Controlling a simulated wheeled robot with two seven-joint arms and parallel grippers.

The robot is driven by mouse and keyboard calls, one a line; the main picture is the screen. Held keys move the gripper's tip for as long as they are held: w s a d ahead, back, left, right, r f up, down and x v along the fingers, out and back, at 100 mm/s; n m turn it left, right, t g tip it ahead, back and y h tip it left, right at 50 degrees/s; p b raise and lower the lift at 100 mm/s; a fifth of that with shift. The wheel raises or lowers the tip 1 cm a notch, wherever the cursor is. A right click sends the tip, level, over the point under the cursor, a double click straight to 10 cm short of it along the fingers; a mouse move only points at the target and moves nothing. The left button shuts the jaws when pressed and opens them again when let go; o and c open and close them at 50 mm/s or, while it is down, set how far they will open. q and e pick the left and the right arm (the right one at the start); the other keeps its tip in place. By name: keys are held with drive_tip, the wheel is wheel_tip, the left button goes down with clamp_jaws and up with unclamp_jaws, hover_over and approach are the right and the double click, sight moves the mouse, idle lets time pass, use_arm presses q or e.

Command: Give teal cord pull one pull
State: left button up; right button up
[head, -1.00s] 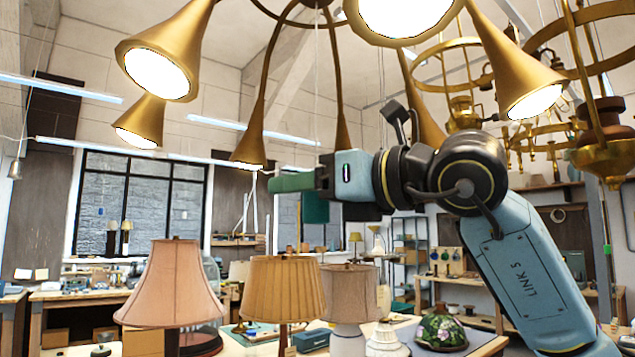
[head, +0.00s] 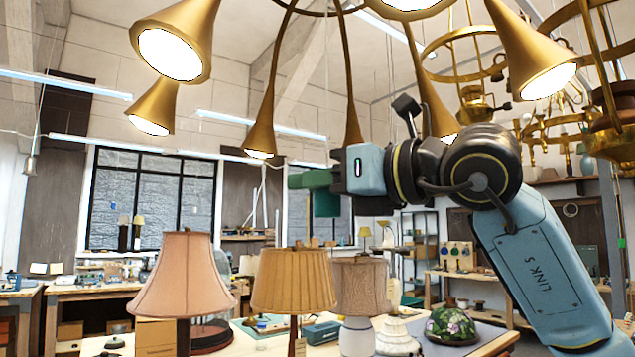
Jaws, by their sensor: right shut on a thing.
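My right gripper (head: 306,192) is raised in the middle of the head view, below the brass chandelier (head: 345,100), its green fingers pointing left. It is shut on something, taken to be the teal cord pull. The pull itself is hidden by the fingers or too small to make out. The chandelier's trumpet-shaped shades are lit. My left gripper is not in view.
A pink-shaded lamp (head: 183,275), a pleated tan lamp (head: 293,280) and a smaller beige-shaded lamp (head: 359,288) stand on the table below. A floral green shade (head: 450,324) lies at right. More brass chandeliers (head: 590,90) hang at upper right.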

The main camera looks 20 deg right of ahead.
drive_tip(key=shift+f+b, duration=0.65)
drive_tip(key=shift+f, duration=0.15)
drive_tip(key=shift+r+p, duration=1.05)
drive_tip(key=shift+r, duration=0.35)
drive_tip(key=o, duration=1)
